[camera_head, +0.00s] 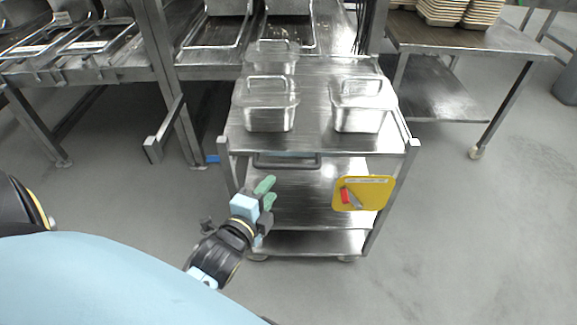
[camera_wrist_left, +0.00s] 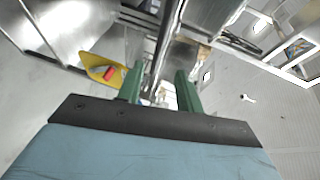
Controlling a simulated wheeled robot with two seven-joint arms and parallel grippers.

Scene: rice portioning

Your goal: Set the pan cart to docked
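The pan cart (camera_head: 318,140) is a steel cart with shelves, standing in the middle of the head view against the steel tables behind it. Lidded steel pans (camera_head: 270,108) stand on its top, with another pan (camera_head: 360,106) at the right. A dark handle bar (camera_head: 287,161) runs along its near top edge. My left gripper (camera_head: 267,192) has green fingers and is near the cart's front left, below the handle bar in the picture. In the left wrist view its fingers (camera_wrist_left: 160,92) are apart, with a steel bar seen between them; contact cannot be told. My right gripper is out of view.
A yellow board (camera_head: 372,193) with a red-handled tool is at the cart's front right; it also shows in the left wrist view (camera_wrist_left: 100,68). Steel tables (camera_head: 110,68) stand behind and left, another table (camera_head: 465,40) at right. Grey floor is clear at right.

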